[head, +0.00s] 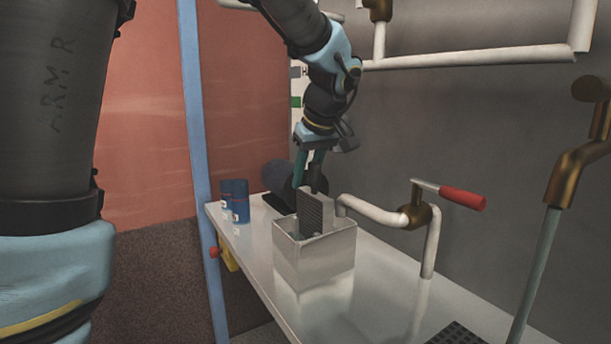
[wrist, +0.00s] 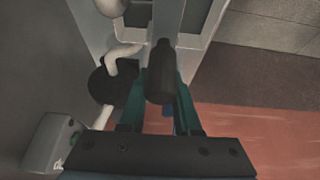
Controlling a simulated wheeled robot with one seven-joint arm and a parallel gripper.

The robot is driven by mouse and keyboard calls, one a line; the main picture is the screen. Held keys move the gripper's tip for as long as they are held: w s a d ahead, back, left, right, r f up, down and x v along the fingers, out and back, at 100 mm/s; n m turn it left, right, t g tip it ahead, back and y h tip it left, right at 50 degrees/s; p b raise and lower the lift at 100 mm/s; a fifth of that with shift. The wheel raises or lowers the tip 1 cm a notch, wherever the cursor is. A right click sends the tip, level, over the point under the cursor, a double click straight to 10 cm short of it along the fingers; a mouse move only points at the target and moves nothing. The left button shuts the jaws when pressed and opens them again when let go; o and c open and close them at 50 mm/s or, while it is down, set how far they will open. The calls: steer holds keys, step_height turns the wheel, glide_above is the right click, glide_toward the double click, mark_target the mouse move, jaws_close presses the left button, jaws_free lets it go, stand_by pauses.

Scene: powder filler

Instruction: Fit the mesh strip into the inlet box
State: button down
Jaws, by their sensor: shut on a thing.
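The mesh strip (head: 314,212) is a dark grey, ribbed upright plate. My gripper (head: 312,176), with teal fingers, is shut on its top end, above the inlet box. The inlet box (head: 325,264) is a square, open-topped bright metal box on the bench. The strip's lower part is down in the box mouth; its bottom end is hidden by the walls. In the wrist view my gripper (wrist: 163,88) closes around a dark rounded grip (wrist: 160,75). The strip (wrist: 169,20) shows there edge-on, with dark openings of the box on both sides. I cannot tell whether it is seated.
A white pipe spout (head: 370,211) with a red-handled valve (head: 462,199) stands right beside the box. Blue cans (head: 235,201) stand at the bench's left edge. A dark round body (head: 279,178) lies behind the box. The metal bench (head: 385,305) is clear in front of the box.

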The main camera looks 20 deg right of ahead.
mark_target(316, 163)
steer(key=shift+f+b, duration=1.8)
steer(key=shift+f, duration=0.35)
steer(key=c, duration=0.5)
jaws_free()
steer(key=shift+c, duration=0.2)
steer(key=v, duration=1.1)
steer(key=shift+s, duration=0.1)
